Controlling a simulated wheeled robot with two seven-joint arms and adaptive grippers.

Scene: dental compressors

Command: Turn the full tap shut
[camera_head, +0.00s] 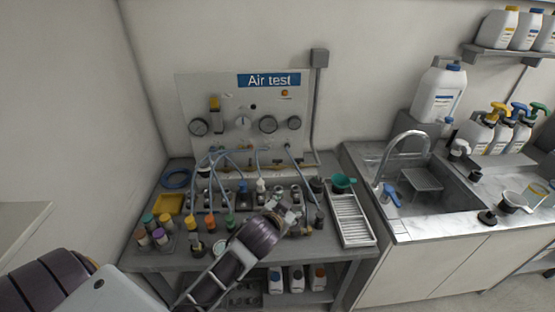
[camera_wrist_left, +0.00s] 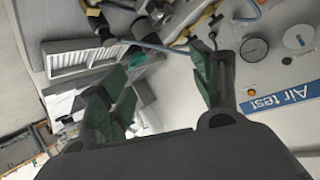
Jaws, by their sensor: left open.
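My left gripper (camera_head: 294,216) reaches over the front right of the air-test bench in the head view. In the left wrist view its two green-padded fingers (camera_wrist_left: 160,88) are spread apart with nothing between them. Beyond them, a brass-coloured fitting (camera_wrist_left: 203,18) and blue tubing (camera_wrist_left: 160,46) run near the panel's foot. A brass fitting (camera_head: 308,165) also shows at the panel's lower right in the head view. I cannot tell which fitting is the full tap, or its handle position. My right gripper is not in view.
The Air test panel (camera_head: 220,97) carries several gauges and blue hoses. Capped bottles (camera_head: 148,221) crowd the bench's left. A white ribbed tray (camera_head: 350,217) and green cup (camera_head: 342,181) lie at its right. A sink (camera_head: 458,194) with a curved faucet (camera_head: 404,137) stands further right.

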